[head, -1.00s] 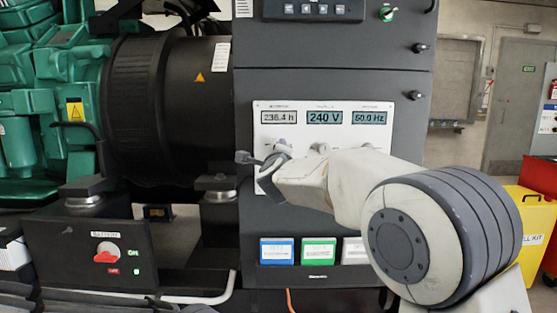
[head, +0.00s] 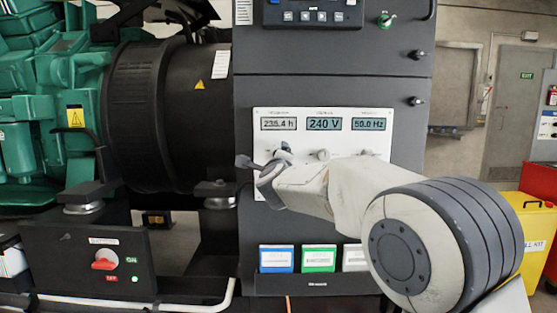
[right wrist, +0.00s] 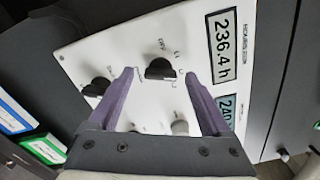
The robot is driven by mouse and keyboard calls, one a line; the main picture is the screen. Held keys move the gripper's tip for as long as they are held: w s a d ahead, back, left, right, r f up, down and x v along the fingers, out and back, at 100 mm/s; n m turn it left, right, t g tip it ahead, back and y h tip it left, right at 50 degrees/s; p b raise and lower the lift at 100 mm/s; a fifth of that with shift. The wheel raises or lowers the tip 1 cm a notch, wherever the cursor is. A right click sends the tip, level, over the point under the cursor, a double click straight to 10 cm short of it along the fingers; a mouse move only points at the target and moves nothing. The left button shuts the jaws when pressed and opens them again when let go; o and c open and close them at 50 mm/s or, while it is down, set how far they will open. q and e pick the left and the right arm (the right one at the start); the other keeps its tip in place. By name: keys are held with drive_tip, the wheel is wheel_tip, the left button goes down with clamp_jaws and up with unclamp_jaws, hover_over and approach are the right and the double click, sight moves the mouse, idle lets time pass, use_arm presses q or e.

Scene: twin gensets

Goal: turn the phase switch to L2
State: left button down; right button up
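A white meter panel (head: 345,137) with three displays is on the dark cabinet front. In the right wrist view a black rotary knob (right wrist: 160,68) on this panel (right wrist: 85,52) has small printed marks around it, too small to read surely. A second black knob (right wrist: 97,86) is to its left. My right gripper (right wrist: 160,74) is open, its two purple fingers apart on either side of the first knob's lower part; contact cannot be told. In the head view my right gripper (head: 258,168) is at the panel's lower left, with a dark knob (head: 285,150) just above it. My left gripper is out of view.
A grey knob (head: 322,154) is right of the dark knob. A red switch (head: 104,262) is on a black box at lower left. Blue (head: 276,258) and green (head: 318,258) cards are in a rack below the panel. A green engine (head: 50,120) stands left.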

drive_tip(key=s+b, duration=0.1)
drive_tip(key=s, duration=0.9)
drive_tip(key=shift+s, duration=0.2)
